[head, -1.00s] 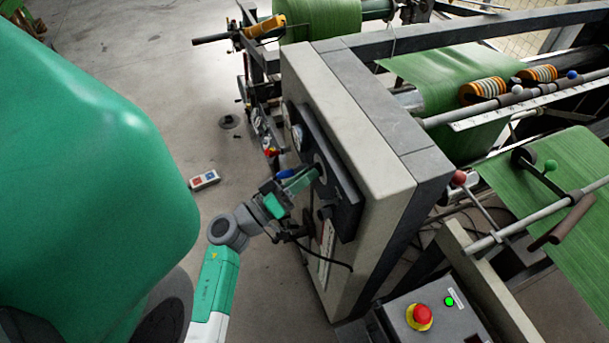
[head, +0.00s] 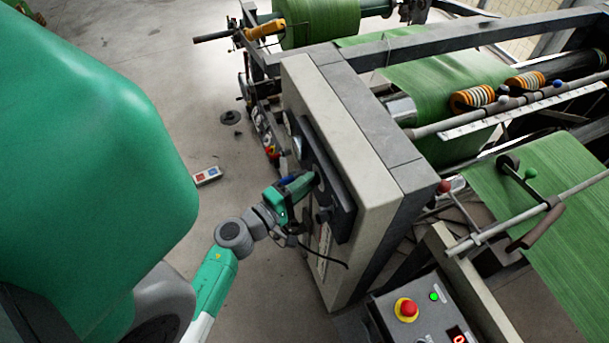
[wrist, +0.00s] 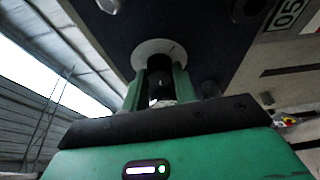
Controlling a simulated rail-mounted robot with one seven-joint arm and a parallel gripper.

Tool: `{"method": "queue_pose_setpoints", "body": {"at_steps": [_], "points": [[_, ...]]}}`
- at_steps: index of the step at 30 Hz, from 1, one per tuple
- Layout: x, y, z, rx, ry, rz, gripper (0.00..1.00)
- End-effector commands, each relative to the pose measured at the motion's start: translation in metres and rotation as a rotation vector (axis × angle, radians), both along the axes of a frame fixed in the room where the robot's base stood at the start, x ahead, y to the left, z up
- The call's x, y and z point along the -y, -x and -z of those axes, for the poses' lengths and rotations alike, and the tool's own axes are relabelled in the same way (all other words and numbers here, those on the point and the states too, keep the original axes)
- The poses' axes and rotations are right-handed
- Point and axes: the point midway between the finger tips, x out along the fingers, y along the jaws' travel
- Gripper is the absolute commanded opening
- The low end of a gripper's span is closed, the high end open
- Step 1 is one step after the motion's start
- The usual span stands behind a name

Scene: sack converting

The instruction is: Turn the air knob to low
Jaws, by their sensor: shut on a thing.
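The dark control panel (head: 338,208) is on the side of the light grey machine cabinet. My gripper (head: 311,180) reaches up to it from the left. In the wrist view the two green fingers of my gripper (wrist: 159,88) are shut on a dark knob, the air knob (wrist: 159,66), one finger on each side. A pale round disc (wrist: 145,50) sits behind the knob on the panel. The fingers and gripper body hide much of the knob, and its pointer setting cannot be read.
A round gauge (head: 297,145) sits on the panel above my gripper, and a dark cable (head: 330,260) hangs below. A control box with a red stop button (head: 406,309) stands at the lower right. A small pendant (head: 207,176) lies on the open floor at left.

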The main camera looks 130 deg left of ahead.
Motion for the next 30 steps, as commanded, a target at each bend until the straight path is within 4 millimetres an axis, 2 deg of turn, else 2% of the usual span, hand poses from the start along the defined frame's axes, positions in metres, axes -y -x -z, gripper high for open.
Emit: {"method": "queue_pose_setpoints", "body": {"at_steps": [1,2,18,30], "points": [[0.0002,-0.0008,-0.0093,0.036,0.025,0.003,0.05],[0.0001,-0.001,-0.01,0.06,0.04,0.003,0.05],[-0.0009,0.0003,-0.0148,0.485,0.315,0.002,0.05],[-0.002,0.0015,-0.013,0.716,0.463,0.002,0.05]]}}
